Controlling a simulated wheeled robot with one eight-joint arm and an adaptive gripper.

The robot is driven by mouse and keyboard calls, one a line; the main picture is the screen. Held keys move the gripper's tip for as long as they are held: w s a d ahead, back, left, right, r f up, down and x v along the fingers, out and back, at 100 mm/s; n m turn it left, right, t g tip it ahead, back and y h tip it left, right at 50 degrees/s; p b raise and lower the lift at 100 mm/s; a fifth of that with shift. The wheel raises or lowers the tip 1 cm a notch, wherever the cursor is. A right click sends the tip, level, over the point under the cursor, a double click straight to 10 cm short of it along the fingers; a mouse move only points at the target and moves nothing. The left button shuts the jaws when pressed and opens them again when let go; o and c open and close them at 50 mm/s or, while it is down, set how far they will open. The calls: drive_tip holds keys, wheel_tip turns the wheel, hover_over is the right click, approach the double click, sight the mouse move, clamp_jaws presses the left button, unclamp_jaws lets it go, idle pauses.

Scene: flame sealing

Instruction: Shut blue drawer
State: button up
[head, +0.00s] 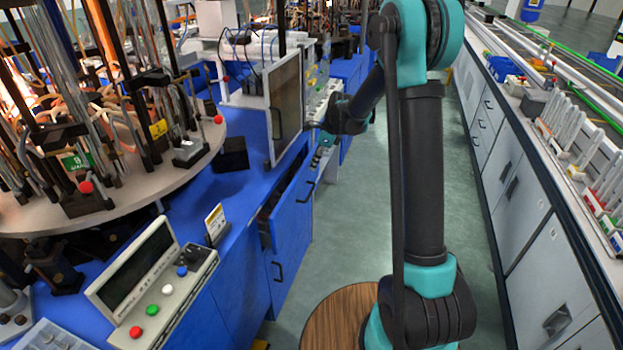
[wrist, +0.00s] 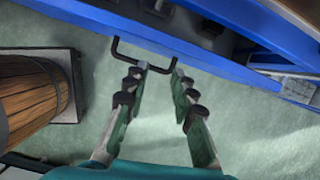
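The blue drawer (head: 290,205) stands pulled out from the blue bench on the left in the head view, with its dark inside showing. In the wrist view its blue front (wrist: 215,55) runs slantwise across the top, and its black handle (wrist: 116,48) sticks out toward me. My gripper (wrist: 160,72) is open, with its two fingers apart and their tips at the handle. I cannot tell whether they touch it. In the head view my gripper (head: 323,143) is small, near the drawer's far end and partly hidden by my arm.
A control box (head: 155,285) with coloured buttons sits on the blue bench. A round table (head: 130,195) with glassware stands above it. The green aisle floor (head: 345,235) is clear. White cabinets (head: 540,230) line the right.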

wheel_tip(320, 180, up, 5)
drive_tip(key=s+d+n+h, duration=0.1)
drive_tip(key=s+n+h, duration=0.15)
drive_tip(key=n, duration=1.45)
approach(310, 192)
drive_tip(key=shift+g+y, duration=0.3)
drive_tip(key=shift+y, duration=0.05)
drive_tip(key=f, duration=0.5)
drive_tip(key=w+f, duration=0.1)
drive_tip(key=f, duration=0.1)
drive_tip(key=shift+a+f, duration=0.35)
drive_tip(key=shift+f, duration=0.05)
clamp_jaws()
